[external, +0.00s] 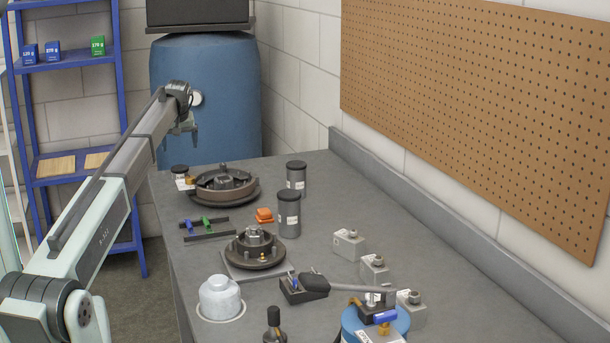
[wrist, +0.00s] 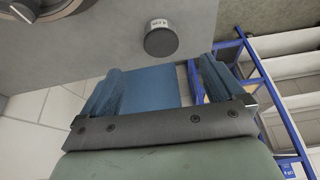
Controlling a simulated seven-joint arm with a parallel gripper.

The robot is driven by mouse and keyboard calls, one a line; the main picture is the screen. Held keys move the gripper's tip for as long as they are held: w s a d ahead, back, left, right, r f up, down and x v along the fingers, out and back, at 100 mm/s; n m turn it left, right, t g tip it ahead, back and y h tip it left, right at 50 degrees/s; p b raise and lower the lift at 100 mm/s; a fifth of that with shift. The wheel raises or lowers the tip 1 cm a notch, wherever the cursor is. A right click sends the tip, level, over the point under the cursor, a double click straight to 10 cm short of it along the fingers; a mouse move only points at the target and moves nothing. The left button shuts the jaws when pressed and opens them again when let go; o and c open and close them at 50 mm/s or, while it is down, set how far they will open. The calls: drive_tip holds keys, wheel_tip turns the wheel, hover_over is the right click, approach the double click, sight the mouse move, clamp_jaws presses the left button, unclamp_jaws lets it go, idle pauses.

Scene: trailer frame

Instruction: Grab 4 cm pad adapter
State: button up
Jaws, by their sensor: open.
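My gripper (external: 190,134) is open and empty, held in the air above the far left end of the grey workbench. In the wrist view its two blue-tinted fingers (wrist: 160,72) are spread wide with nothing between them. A small dark round piece with a white label (wrist: 160,40) lies on the bench ahead of the fingertips, apart from them. It seems to match the small black-topped piece (external: 180,170) near the bench's far left edge. Several labelled grey blocks (external: 347,244) stand on the right, so I cannot tell for certain which thing is the pad adapter.
A round brown fixture (external: 224,186) sits just right of the small piece. Two dark canisters (external: 289,215), an orange piece (external: 264,215) and another round fixture (external: 256,250) stand nearer. A blue barrel (external: 206,100) and blue shelf (external: 60,178) stand beyond the bench.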

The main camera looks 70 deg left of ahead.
sight(180, 168)
drive_tip(key=x, duration=0.7)
drive_tip(key=shift+a, duration=0.1)
drive_tip(key=shift+a+x, duration=0.15)
drive_tip(key=shift+x, duration=1.2)
drive_tip(key=shift+a+x, duration=0.15)
drive_tip(key=shift+x, duration=1.15)
drive_tip(key=shift+r, duration=0.1)
drive_tip(key=shift+c, duration=0.3)
drive_tip(key=c, duration=1.2)
drive_tip(key=shift+c, duration=0.5)
drive_tip(key=shift+r, duration=0.15)
